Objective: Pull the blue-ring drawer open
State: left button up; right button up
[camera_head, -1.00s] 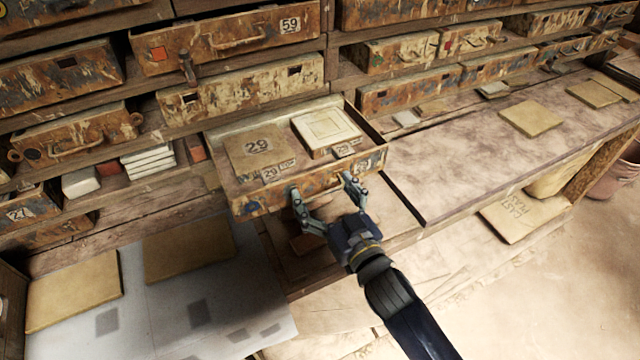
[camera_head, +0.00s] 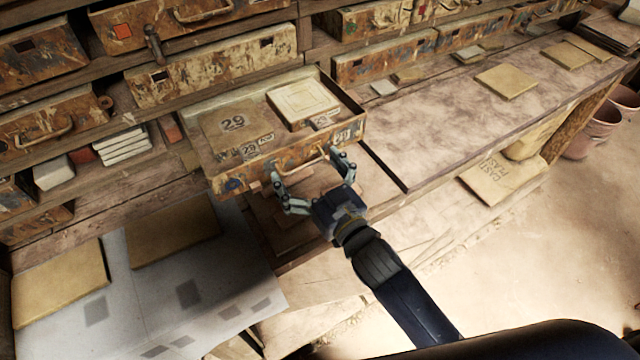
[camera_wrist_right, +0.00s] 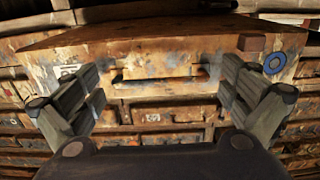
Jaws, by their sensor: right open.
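The blue-ring drawer (camera_head: 345,132) is a worn, paint-chipped wooden drawer that stands well out from the cabinet. Its blue ring (camera_head: 234,184) is at the left of its front, and also shows at the right in the right wrist view (camera_wrist_right: 275,63). Inside lie a flat board marked 29 (camera_head: 232,124) and a pale square tile (camera_head: 302,103). My right gripper (camera_head: 304,166) is open in front of the drawer. In the right wrist view the handle (camera_wrist_right: 163,77) shows between its spread fingers, which appear apart from it. My left gripper is not in view.
Other drawers fill the cabinet behind and at the left. A long worktop (camera_head: 440,130) with flat boards extends right of the drawer. A grey sheet (camera_head: 200,290) with tan boards lies at lower left. Buckets (camera_head: 592,132) stand at far right. Open floor shows at lower right.

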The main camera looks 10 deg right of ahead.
jog(key=v, duration=1.1)
jog(key=shift+s, duration=0.15)
jog(key=shift+d+f, duration=0.1)
jog(key=shift+f, duration=0.05)
jog(key=s+d+f+g+h+b, duration=0.1)
jog(key=s+d+f+g, duration=0.15)
jog(key=f, duration=1.05)
jog(key=s+d+f+m+g+h, duration=0.1)
jog(key=d+f+g+h, duration=0.15)
jog(key=f, duration=0.95)
jog(key=s+d+f+g+h+b, duration=0.1)
jog(key=s+d+f+g, duration=0.15)
jog(key=f, duration=1.05)
jog(key=s+d+f+g+h, duration=0.1)
jog(key=s+d+f+g, duration=0.2)
jog(key=s+f, duration=0.8)
jog(key=s+d+f+m+g+h, duration=0.1)
jog(key=s+d+f+g, duration=0.3)
jog(key=s+f, duration=0.7)
jog(key=s+g+b, duration=0.1)
jog(key=s, duration=0.5)
jog(key=shift+d, duration=0.15)
